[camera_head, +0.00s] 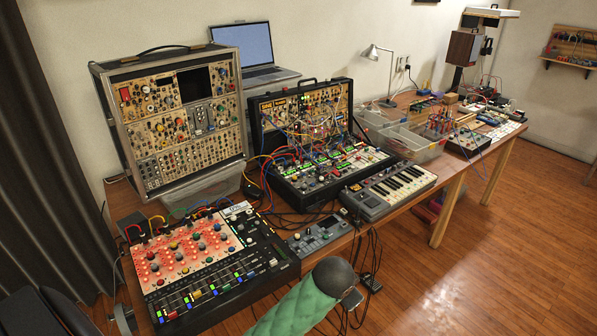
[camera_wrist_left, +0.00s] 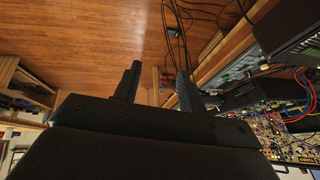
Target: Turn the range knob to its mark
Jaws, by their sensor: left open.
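Many small knobs show in the head view, on the red-topped mixer (camera_head: 190,252), the tall modular case (camera_head: 180,125) and the open patch-cabled case (camera_head: 310,125). Labels are too small to tell which is the range knob or where its mark is. My left gripper (camera_wrist_left: 158,80) shows in the left wrist view with its two black fingers apart and nothing between them. It looks past the table edge toward the floor, clear of any knob. A green padded arm part of mine (camera_head: 297,308) enters at the bottom of the head view. My right gripper is not in view.
A small keyboard synth (camera_head: 388,190) and a small grey device (camera_head: 320,236) stand along the front edge. Loose cables (camera_head: 372,250) hang there. A laptop (camera_head: 250,55), clear bins (camera_head: 410,138) and a lamp (camera_head: 378,60) stand further back. The wooden floor at right is open.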

